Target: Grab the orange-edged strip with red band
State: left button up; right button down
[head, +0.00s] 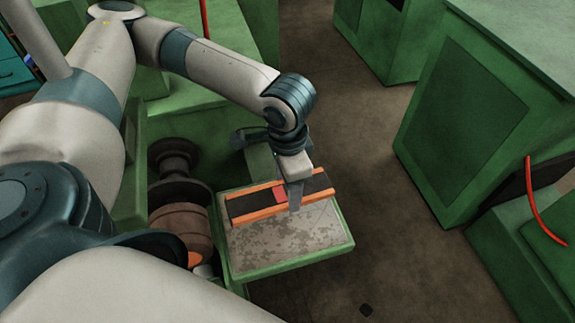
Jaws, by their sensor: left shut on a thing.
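The strip (250,206) is black with orange long edges and a red band (281,194) near its middle. It lies across the back part of the worn grey top of a green stand (285,241), or just above it; I cannot tell which. My left gripper (295,197) points down over the strip, just right of the red band, and is shut on it. One finger shows in front of the strip; the other is hidden behind it. My right gripper is not in view.
A brown cylindrical part (183,228) and dark round metal pieces (174,160) stand left of the stand. Green machine cabinets (465,120) rise at the right, with a red hose (541,205). Open brown floor (375,220) lies between.

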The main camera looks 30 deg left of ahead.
pick_arm(q)
jog(key=shift+r, duration=0.5)
